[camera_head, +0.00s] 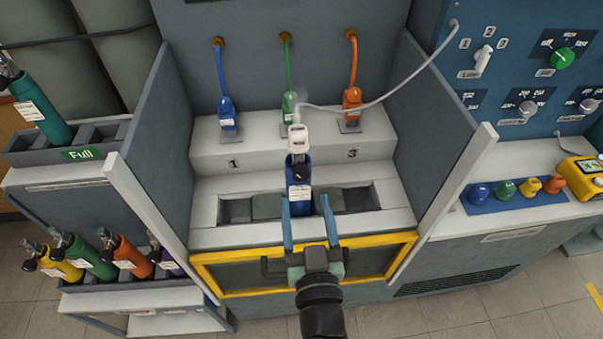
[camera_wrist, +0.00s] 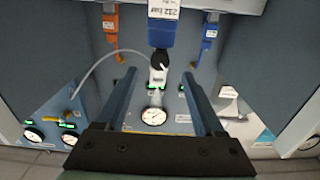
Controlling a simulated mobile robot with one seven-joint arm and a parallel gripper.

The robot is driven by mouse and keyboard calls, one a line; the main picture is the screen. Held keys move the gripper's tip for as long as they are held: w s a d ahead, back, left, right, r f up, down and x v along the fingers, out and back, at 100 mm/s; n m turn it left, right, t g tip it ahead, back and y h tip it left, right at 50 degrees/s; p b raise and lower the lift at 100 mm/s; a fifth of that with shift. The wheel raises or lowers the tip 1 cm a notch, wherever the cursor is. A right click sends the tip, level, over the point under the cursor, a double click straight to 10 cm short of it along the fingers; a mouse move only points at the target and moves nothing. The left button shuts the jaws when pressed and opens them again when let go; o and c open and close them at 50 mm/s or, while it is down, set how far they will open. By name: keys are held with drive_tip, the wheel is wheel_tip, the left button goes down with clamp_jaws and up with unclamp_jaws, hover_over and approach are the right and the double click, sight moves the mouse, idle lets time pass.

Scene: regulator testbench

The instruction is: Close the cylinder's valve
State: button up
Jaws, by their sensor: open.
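The blue cylinder (camera_head: 299,188) stands upright in the middle of the bench's slotted rack, with a white label on its front; it also shows in the wrist view (camera_wrist: 162,34), which looks upside down. Its dark valve (camera_wrist: 158,62) sits at its top, below a white connector (camera_head: 298,137) with a grey hose. The valve is small and partly hidden in the head view, so its setting cannot be told. My gripper (camera_head: 306,198) is open and empty in front of the cylinder. In the wrist view the fingertips (camera_wrist: 159,74) lie either side of the valve and connector, apart from them.
Side walls (camera_head: 160,150) flank the bench bay. Blue (camera_head: 227,112), green (camera_head: 289,105) and orange (camera_head: 351,98) hanging connectors line its back ledge. A yellow-framed panel (camera_head: 370,262) is at its front. Several cylinders (camera_head: 90,255) stand at left; a control panel (camera_head: 525,80) is at right.

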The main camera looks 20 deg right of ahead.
sight(301, 178)
drive_tip(key=p+x, duration=0.1)
drive_tip(key=x, duration=0.5)
drive_tip(key=shift+w, duration=0.25)
drive_tip(key=shift+c, duration=0.2)
clamp_jaws()
